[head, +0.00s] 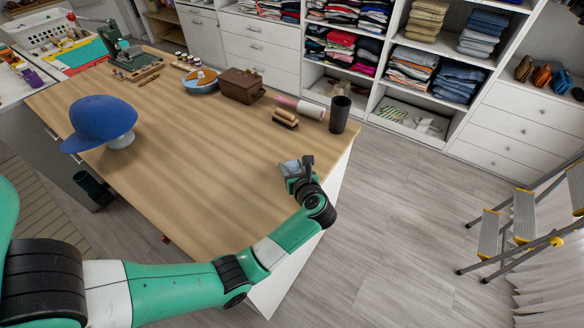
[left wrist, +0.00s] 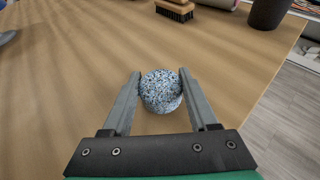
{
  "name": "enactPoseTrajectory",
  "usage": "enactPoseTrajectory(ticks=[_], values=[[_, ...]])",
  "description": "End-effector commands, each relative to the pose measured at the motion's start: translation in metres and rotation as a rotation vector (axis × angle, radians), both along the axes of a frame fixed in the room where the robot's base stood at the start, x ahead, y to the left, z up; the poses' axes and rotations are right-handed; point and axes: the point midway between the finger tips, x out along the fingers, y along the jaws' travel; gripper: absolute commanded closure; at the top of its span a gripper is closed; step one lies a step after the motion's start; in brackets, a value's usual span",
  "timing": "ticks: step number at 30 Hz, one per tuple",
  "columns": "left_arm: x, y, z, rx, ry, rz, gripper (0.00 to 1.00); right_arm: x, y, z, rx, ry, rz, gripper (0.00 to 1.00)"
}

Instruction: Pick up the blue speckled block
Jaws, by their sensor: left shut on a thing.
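The blue speckled block (left wrist: 161,92) is a rounded piece with blue, white and dark flecks. In the left wrist view it sits between the two grey fingers of my left gripper (left wrist: 160,76), which is shut on it. In the head view my left gripper (head: 291,168) is low over the right part of the wooden table (head: 200,140), near its right edge. I cannot tell whether the block still touches the table. My right gripper is not in view.
Beyond the gripper, a brush (head: 285,118), a black cup (head: 339,114), a pink-and-white roll (head: 300,106) and a brown box (head: 241,86) stand along the table's back. A blue cap (head: 98,120) is at the left. The table's middle is clear.

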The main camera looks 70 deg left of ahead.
Motion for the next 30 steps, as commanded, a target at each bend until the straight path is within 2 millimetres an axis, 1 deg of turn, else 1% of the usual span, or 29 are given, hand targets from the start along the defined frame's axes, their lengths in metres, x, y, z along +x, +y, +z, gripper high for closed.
enactPoseTrajectory(ticks=[1, 2, 4, 9, 10, 12, 15, 19, 21, 24, 30], values=[[0.001, 0.0, 0.015, 0.001, -0.006, 0.0, 0.99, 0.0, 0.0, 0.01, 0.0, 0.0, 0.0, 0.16], [0.001, 0.0, 0.021, 0.001, -0.006, 0.0, 0.99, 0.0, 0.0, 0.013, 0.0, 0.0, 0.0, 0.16], [-0.002, -0.01, 0.034, 0.001, -0.005, -0.003, 0.99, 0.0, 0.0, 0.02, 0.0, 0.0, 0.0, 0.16], [-0.013, -0.047, 0.08, 0.002, -0.008, -0.005, 0.99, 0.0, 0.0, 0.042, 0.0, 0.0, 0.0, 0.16], [-0.015, -0.054, 0.087, 0.0, -0.006, -0.005, 0.99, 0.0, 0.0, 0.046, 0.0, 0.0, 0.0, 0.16], [-0.023, -0.076, 0.092, -0.001, -0.003, -0.006, 0.99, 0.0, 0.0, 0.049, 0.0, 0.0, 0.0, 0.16], [-0.03, -0.1, 0.102, -0.001, -0.003, -0.005, 0.99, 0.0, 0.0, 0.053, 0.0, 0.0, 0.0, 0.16], [-0.038, -0.122, 0.111, 0.001, -0.001, -0.003, 0.99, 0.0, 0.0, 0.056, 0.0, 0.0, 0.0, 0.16], [-0.04, -0.128, 0.113, 0.0, -0.001, -0.003, 0.99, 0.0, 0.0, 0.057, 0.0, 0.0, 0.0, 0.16], [-0.042, -0.133, 0.115, 0.001, -0.001, 0.0, 0.99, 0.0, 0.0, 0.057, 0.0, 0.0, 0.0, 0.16], [-0.042, -0.134, 0.115, 0.001, -0.001, 0.001, 0.99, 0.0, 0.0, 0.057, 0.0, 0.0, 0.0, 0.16]])
